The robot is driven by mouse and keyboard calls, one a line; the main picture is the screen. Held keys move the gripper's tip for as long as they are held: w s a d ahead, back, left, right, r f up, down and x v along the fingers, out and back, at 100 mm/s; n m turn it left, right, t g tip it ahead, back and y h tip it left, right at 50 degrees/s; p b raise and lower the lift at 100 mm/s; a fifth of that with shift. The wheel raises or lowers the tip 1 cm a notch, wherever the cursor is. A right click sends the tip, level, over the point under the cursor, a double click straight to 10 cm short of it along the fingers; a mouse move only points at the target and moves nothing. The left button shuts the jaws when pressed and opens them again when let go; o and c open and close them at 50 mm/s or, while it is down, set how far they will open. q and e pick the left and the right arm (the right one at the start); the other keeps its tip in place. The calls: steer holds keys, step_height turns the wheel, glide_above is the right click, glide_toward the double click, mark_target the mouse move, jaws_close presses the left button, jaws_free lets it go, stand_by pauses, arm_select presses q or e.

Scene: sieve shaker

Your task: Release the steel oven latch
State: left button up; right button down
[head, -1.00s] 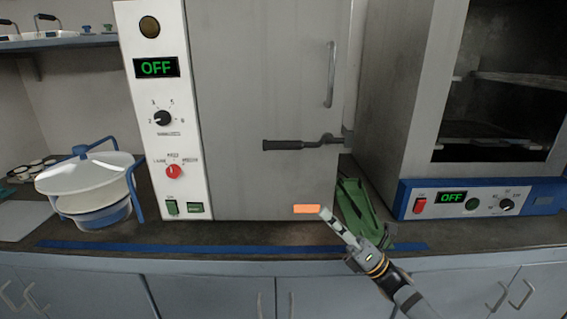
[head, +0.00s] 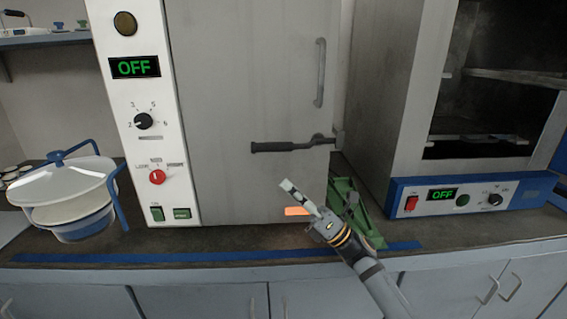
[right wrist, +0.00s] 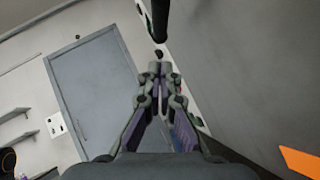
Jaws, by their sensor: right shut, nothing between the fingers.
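The steel oven (head: 245,60) stands in the middle of the counter with its grey door closed. Its latch, a dark horizontal lever (head: 285,147), crosses the door's right part and joins a bracket at the door's right edge. A vertical grey door handle (head: 320,73) is above it. My right gripper (head: 288,187) is shut and empty, in front of the door's lower part, below the latch lever and apart from it. In the right wrist view, the shut fingers (right wrist: 160,75) point toward a dark bar at the top, beside the grey door surface. My left gripper is not in view.
A second oven (head: 405,90) with a blue panel stands at the right. A green object (head: 345,205) lies between the ovens. A white lidded vessel (head: 65,190) with blue handles stands at the left. An orange label (head: 297,211) is low on the door.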

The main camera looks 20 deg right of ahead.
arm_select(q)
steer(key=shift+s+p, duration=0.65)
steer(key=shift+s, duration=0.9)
arm_select(e)
steer(key=shift+w+a+r, duration=0.15)
steer(key=shift+w+r, duration=0.3)
steer(key=shift+r, duration=0.35)
steer(key=shift+w+a+r, duration=0.1)
steer(key=shift+w+r, duration=0.4)
steer(key=shift+r, duration=0.35)
steer(key=shift+w+a+r, duration=0.15)
steer(key=shift+w+r, duration=0.3)
steer(key=shift+r, duration=0.35)
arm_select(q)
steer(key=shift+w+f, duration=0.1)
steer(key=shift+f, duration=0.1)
